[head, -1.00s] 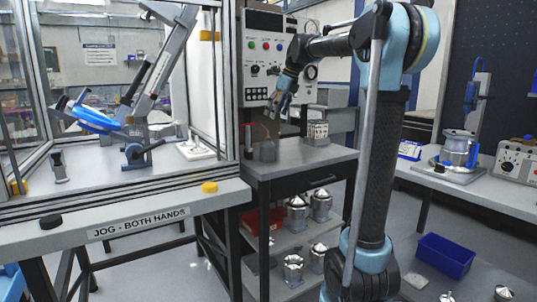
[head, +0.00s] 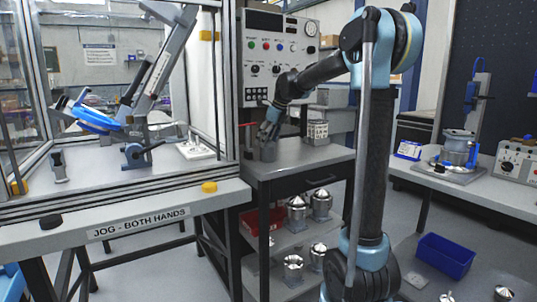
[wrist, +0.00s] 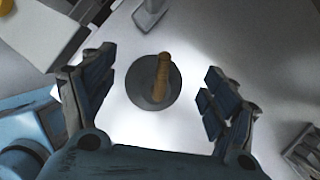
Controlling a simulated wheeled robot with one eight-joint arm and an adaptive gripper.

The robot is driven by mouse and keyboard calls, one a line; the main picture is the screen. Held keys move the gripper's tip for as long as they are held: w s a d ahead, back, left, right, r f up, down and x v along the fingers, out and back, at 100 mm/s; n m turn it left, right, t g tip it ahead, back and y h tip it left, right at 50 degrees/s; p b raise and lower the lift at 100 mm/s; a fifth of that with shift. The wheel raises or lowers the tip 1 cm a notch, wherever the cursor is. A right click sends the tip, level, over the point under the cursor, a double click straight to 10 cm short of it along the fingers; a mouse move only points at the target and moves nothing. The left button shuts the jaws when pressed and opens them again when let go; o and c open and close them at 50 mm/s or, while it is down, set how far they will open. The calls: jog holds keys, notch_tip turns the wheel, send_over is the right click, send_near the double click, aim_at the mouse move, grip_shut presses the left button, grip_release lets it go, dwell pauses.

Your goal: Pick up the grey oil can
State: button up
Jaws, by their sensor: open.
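The grey oil can (head: 268,152) stands upright on the top of the dark-framed cart (head: 300,161). In the wrist view the oil can (wrist: 148,90) is a round dark-grey body with a tan spout, seen from above between my fingers. My gripper (head: 268,136) is just above the can in the head view and partly hides its top. In the wrist view my gripper (wrist: 155,95) is open, with a finger on each side of the can and visible gaps to both. I cannot tell whether the fingertips are level with the can's body.
A grey and white canister (head: 317,132) stands to the right on the cart top. A red-topped upright item (head: 248,140) is close on the left. The control panel (head: 270,50) is behind. Metal housings (head: 297,208) sit on the shelf below.

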jog(key=shift+x, duration=1.8)
jog(key=shift+s+d, duration=0.1)
jog(key=c, duration=1.3)
jog(key=shift+r, duration=0.1)
